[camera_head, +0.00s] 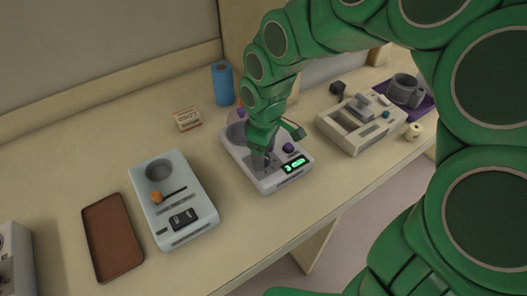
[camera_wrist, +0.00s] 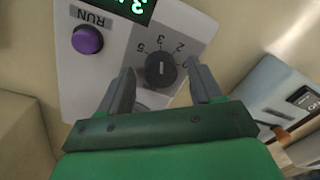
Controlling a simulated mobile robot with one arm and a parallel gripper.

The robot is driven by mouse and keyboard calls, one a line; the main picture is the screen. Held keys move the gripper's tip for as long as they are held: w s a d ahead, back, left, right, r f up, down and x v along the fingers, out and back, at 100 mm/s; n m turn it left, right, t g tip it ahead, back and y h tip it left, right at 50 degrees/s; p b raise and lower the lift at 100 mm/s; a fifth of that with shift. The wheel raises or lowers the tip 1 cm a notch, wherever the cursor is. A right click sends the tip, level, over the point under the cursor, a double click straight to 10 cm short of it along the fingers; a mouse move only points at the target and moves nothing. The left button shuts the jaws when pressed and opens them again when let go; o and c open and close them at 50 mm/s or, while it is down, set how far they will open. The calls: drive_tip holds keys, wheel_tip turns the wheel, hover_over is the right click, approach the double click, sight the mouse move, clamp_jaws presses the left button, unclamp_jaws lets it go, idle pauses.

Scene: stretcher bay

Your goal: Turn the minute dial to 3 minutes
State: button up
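The minute dial (camera_wrist: 160,71) is a dark round knob with a short white mark, on the light grey face of a device (camera_head: 238,150). Printed numbers, among them 5, 3 and 2, curve around its far side; which one the mark points to is hard to tell. My gripper (camera_wrist: 164,92) is open, its two fingers on either side of the dial with gaps visible. In the head view my gripper (camera_head: 262,160) is down at the device and hides the dial. A green-lit display (camera_head: 294,163) seems to start with 3; the rest is unclear.
A purple RUN button (camera_wrist: 87,40) sits near the dial. Left of the device stand a pale device with a round well (camera_head: 188,222) and a brown tray (camera_head: 110,240). A beige device (camera_head: 358,137) stands right. A blue cylinder (camera_head: 222,84) is behind.

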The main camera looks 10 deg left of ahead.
wheel_tip(320, 180, up, 7)
drive_tip(key=shift+w+f, duration=0.1)
drive_tip(key=shift+w, duration=0.05)
drive_tip(key=shift+r, duration=0.45)
idle(0.5)
